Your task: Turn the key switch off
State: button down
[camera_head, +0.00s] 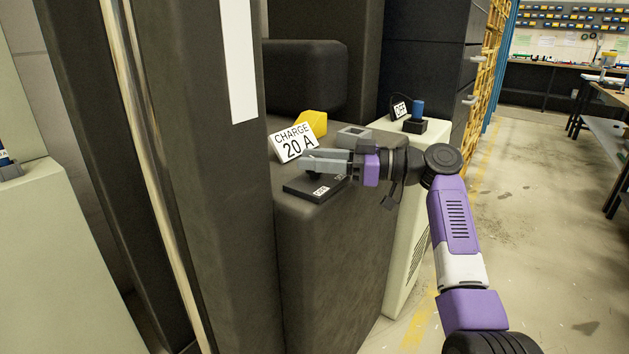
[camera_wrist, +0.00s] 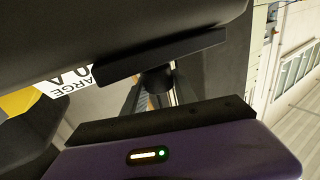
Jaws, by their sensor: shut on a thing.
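The key switch has a flat black base plate (camera_head: 310,189) on top of a dark cabinet, with small white labels too small to read surely. My gripper (camera_head: 307,164) reaches in from the right, just above the plate, its grey fingers lying nearly level. It is shut on the key, whose small dark part (camera_head: 315,175) shows just under the fingers. In the wrist view a dark round piece (camera_wrist: 156,80) sits between the two finger pads. The fingers hide most of the key, so I cannot tell which label it points to.
A white "CHARGE 20 A" sign (camera_head: 293,142) and a yellow block (camera_head: 311,122) stand just behind my gripper. A grey open box (camera_head: 354,136) is close by. A blue-topped switch (camera_head: 417,112) with a small sign stands farther back. A dark post (camera_head: 190,180) is at left.

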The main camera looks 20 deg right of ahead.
jog(key=shift+w+f+n+g+y+b, duration=0.15)
jog(key=shift+n+g+y+b, duration=0.55)
jog(key=shift+n+g+b, duration=0.7)
jog(key=shift+w+d+g+b, duration=0.1)
jog(key=shift+g+b, duration=0.7)
jog(key=shift+b, duration=0.2)
jog(key=shift+s+n+g+y+b, duration=0.2)
jog(key=shift+n+g+y+b, duration=0.1)
jog(key=shift+n+g+b, duration=0.25)
jog(key=c, duration=1)
grip_release()
